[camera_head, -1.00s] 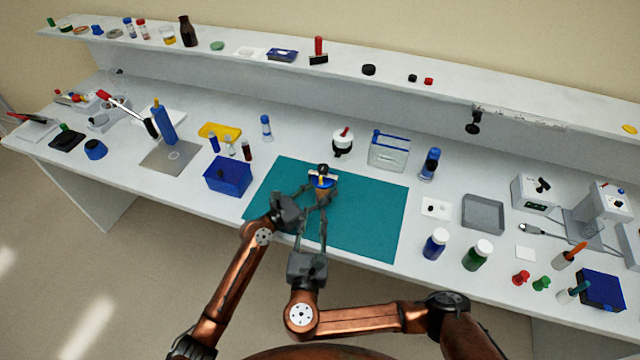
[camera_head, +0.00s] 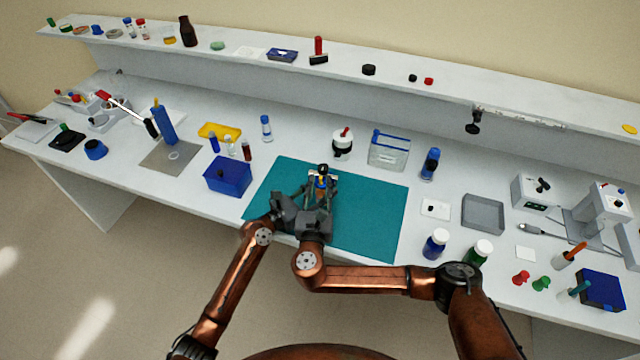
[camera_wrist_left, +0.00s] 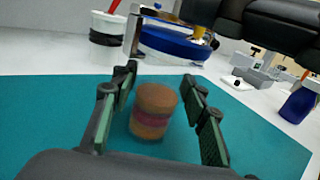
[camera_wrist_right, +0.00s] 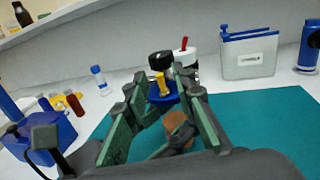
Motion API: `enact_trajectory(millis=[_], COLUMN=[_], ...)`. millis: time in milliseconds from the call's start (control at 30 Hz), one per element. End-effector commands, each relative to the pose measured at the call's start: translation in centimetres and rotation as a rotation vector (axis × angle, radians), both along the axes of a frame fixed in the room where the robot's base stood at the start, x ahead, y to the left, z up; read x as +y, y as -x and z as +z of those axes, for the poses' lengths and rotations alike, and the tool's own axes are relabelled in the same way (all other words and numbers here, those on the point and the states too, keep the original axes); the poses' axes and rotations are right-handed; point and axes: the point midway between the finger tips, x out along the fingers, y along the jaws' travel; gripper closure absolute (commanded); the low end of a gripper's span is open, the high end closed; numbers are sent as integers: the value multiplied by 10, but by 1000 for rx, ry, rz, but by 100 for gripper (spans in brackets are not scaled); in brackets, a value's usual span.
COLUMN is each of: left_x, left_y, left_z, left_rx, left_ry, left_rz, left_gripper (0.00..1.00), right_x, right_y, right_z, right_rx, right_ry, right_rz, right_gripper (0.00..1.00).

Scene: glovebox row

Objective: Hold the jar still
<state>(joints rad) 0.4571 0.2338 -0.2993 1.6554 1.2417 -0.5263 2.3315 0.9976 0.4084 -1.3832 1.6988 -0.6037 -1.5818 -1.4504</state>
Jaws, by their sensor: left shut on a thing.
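A small brown jar-like piece with a pink band (camera_wrist_left: 152,112) stands upright on the teal mat (camera_head: 375,215), between the fingers of my left gripper (camera_wrist_left: 160,100). My left gripper is shut on it; finger contact is hard to make out. In the right wrist view its brown top (camera_wrist_right: 178,126) shows partly behind a finger. Just behind it is a blue round piece (camera_wrist_left: 172,40) with a yellow upright part (camera_wrist_right: 162,84) and a black knob (camera_wrist_right: 160,60). My right gripper (camera_head: 321,182) is open, its fingers on either side of the yellow part, with no clear contact.
A blue box (camera_head: 228,176) stands left of the mat. Lidded bottles (camera_head: 435,244) stand to the right. The mat's right part is clear.

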Motion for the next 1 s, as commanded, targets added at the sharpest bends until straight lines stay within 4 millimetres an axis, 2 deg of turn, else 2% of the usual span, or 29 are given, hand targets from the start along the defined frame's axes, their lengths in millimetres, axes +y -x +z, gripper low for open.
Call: enact_trajectory(millis=[267,633,1000], left_x=[0,0,0], left_y=[0,0,0], left_z=[0,0,0], left_rx=[0,0,0], left_ry=[0,0,0], left_rz=[0,0,0], left_gripper=[95,95,95], right_x=[0,0,1], right_y=[-2,-2,-1], right_z=[0,0,0], right_rx=[0,0,3], right_ry=[-1,-1,9], right_rz=[0,1,1], right_gripper=[76,100,100])
